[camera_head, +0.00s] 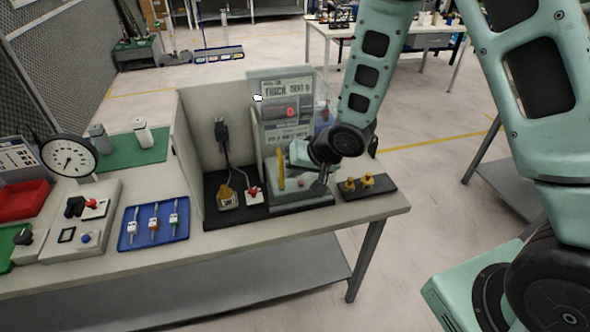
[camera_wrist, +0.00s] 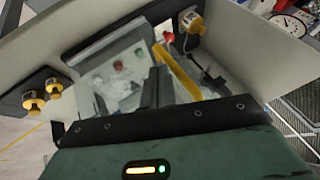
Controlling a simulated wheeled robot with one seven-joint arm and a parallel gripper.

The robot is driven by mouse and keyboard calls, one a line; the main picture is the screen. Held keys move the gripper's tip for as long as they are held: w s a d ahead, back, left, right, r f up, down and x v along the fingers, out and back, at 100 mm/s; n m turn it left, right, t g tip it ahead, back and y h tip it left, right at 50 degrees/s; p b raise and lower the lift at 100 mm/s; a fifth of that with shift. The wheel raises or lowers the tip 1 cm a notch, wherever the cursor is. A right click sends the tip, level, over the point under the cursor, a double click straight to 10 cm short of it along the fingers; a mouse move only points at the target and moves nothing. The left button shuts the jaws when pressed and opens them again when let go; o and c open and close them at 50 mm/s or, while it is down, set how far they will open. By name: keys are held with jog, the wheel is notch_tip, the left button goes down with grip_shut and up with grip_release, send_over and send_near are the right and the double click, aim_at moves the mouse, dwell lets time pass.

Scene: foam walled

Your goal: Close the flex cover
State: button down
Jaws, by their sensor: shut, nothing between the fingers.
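A grey machine (camera_head: 300,200) stands on a dark mat at the right end of the bench. Its upright panel (camera_head: 283,88) carries large lettering and a red display. A clear sheet, apparently the flex cover (camera_head: 325,92), stands raised beside the panel, partly behind my arm. A yellow bar (camera_head: 281,170) stands at the machine's front left; it also shows in the wrist view (camera_wrist: 178,72). My gripper (camera_head: 320,188) is over the right part of the machine's base. In the wrist view my gripper (camera_wrist: 158,74) is shut and empty, right beside the yellow bar. Contact cannot be told.
Beige walls (camera_head: 190,150) enclose the machine's left and back. Yellow knobs (camera_head: 358,184) sit on a dark plate at right. A yellow block (camera_head: 227,198) and a red knob (camera_head: 254,192) stand to the left. A blue tray (camera_head: 153,226) lies farther left.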

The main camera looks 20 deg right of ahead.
jog(key=w+a+b, duration=0.1)
jog(key=a+b, duration=0.5)
jog(key=a, duration=1.3)
jog(key=shift+a+r, duration=0.1)
jog(key=shift+a, duration=0.1)
